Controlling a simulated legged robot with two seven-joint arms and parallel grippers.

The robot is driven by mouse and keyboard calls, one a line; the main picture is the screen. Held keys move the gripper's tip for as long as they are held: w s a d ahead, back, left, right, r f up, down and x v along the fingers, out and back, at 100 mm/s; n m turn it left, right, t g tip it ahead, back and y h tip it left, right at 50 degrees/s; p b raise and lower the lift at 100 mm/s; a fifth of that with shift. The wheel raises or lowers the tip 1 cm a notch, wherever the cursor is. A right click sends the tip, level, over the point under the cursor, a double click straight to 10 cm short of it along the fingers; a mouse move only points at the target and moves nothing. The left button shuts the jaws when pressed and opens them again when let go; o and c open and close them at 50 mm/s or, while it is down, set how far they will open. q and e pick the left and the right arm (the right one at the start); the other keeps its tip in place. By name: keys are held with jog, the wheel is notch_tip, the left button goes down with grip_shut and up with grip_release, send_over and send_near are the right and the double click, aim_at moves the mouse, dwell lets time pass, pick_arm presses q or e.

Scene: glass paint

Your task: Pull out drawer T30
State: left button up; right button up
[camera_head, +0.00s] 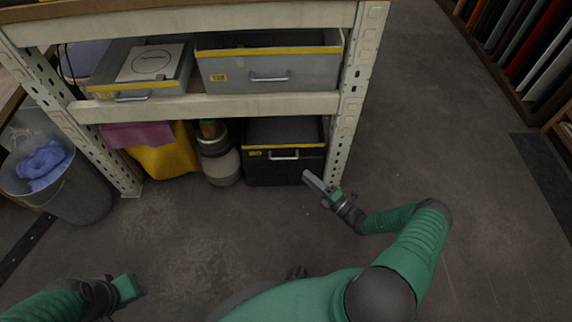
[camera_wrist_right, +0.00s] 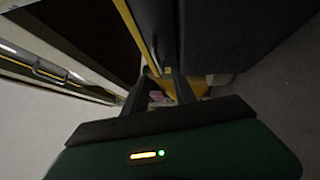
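The dark lower drawer (camera_head: 285,169) sits on the bottom level of the shelf, with a yellow strip and a pale handle (camera_head: 284,154) on its front. Its label is too small to read, so I cannot confirm it is T30. My right gripper (camera_head: 312,181) is low in front of that drawer's right side, below the handle and apart from it. In the right wrist view its two fingers (camera_wrist_right: 162,88) are spread with a gap between them, holding nothing. My left gripper (camera_head: 132,288) is over the floor at the lower left, far from the drawers; its fingers are unclear.
A grey drawer (camera_head: 270,72) and another with a white box (camera_head: 153,63) sit on the shelf above. A right shelf post (camera_head: 345,130) stands close to my right gripper. A yellow container (camera_head: 168,158), a canister (camera_head: 219,163) and a bin (camera_head: 75,190) stand left. Floor in front is clear.

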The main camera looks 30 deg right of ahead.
jog(key=b+x, duration=0.3)
jog(key=x, duration=0.7)
jog(key=shift+w+a, duration=0.2)
jog(key=shift+w, duration=0.05)
grip_shut()
jog(key=shift+s, duration=0.1)
dwell(0.7)
